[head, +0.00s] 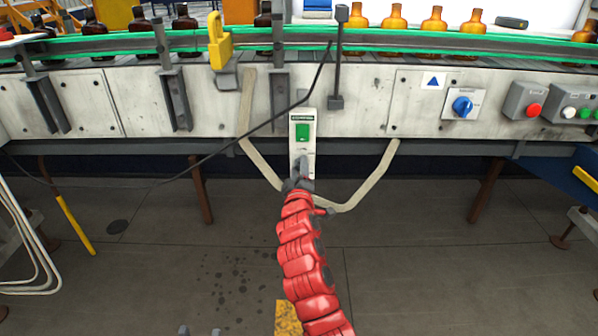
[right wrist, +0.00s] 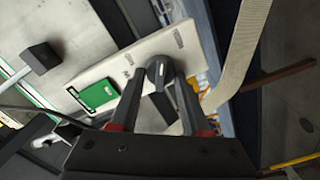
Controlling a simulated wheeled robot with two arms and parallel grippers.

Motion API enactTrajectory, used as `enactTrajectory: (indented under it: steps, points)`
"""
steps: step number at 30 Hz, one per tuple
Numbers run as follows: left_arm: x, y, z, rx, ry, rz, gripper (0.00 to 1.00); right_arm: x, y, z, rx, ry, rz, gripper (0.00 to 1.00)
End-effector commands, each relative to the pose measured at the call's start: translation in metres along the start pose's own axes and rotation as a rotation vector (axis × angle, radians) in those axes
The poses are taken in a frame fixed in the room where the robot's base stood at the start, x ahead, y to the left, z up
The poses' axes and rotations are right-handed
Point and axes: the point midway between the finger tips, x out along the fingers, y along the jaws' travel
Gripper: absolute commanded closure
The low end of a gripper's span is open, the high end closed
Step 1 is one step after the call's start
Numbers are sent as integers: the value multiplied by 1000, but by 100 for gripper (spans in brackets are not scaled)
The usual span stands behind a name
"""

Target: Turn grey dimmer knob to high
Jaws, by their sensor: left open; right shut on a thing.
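The grey dimmer knob (right wrist: 156,72) sits on a pale control plate (right wrist: 118,67) beside a green rectangle (right wrist: 100,95). In the head view the plate (head: 294,131) hangs on the front of the conveyor, with the green rectangle (head: 302,131) above and my right gripper (head: 300,167) at its lower part. My right gripper (right wrist: 157,78) is shut on the knob, one finger on each side. The gripper hides the knob in the head view. Only the grey fingertips of my left gripper (head: 199,331) show at the bottom edge, apart and empty.
Amber bottles (head: 395,17) stand on the conveyor above. A black cable (head: 215,150) crosses in front, and a pale conduit (head: 370,180) loops below the plate. A blue rotary switch (head: 462,106) and a red button (head: 533,110) are at the right. The floor below is mostly clear.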

Motion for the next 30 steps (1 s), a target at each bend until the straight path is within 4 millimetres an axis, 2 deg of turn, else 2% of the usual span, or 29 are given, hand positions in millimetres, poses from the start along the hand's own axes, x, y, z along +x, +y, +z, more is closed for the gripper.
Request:
enactTrajectory:
  steps: [10,11,15,16,25,30]
  points:
    - [0,0,0,0,0,0,50,0,-1,1,3,-2,-3,100]
    - [0,0,0,0,0,0,50,0,-2,1,3,-2,-3,52]
    - [0,0,0,0,0,0,50,0,-1,1,3,-1,-2,27]
    - [0,0,0,0,0,0,50,0,-1,1,3,-1,-2,24]
    - [0,0,0,0,0,0,50,-1,0,0,2,0,-1,24]
    - [5,0,-1,0,0,0,50,-14,1,-1,2,2,0,24]
